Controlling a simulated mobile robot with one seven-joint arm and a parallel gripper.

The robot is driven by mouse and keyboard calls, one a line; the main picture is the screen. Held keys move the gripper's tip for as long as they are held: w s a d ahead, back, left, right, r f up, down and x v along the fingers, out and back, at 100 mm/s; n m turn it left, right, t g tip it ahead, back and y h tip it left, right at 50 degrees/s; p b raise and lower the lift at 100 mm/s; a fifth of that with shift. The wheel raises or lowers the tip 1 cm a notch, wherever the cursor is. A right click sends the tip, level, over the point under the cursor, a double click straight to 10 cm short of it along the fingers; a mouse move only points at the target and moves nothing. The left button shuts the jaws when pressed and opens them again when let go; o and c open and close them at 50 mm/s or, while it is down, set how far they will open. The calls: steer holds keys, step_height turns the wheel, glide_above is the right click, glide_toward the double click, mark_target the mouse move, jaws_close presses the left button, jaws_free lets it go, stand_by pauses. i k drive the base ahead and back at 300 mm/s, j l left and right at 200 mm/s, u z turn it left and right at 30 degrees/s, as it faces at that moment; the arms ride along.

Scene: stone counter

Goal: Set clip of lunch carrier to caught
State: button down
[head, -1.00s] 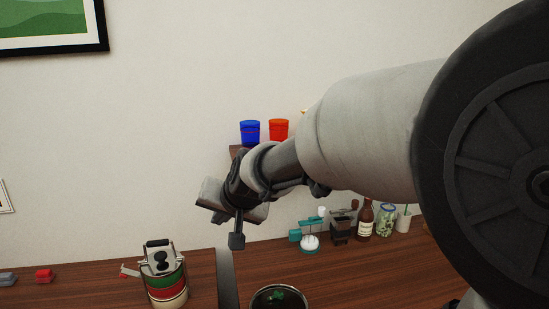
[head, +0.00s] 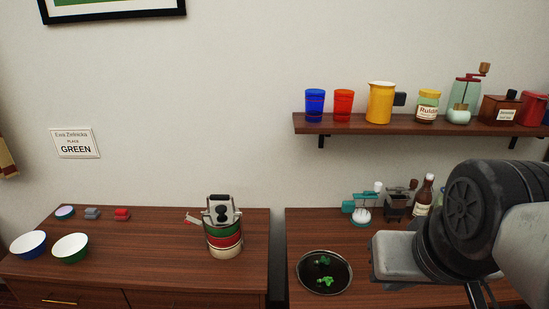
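The lunch carrier (head: 224,240) stands upright near the right end of the left wooden counter. It is a stack of round tiers in green, red and cream, with a grey metal frame and a dark handle on top. A clip (head: 193,219), pale with a reddish part, seems to stick out at its upper left; its exact state is too small to tell. My arm fills the lower right of the head view, well to the right of the carrier. My gripper's fingers cannot be made out.
A gap separates the left counter (head: 150,250) from the right one. A dark round pan (head: 324,289) with green bits sits on the right counter. Two bowls (head: 70,248) stand far left. A wall shelf (head: 420,125) holds cups and jars. The counter left of the carrier is mostly clear.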

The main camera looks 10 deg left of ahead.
mark_target(189, 220)
steer(key=u, duration=1)
steer(key=z, duration=1.25)
steer(key=j+u, duration=0.75)
steer(key=u, duration=0.2)
steer(key=i+j+z, duration=0.45)
steer(key=i+j, duration=0.15)
steer(key=j, duration=0.05)
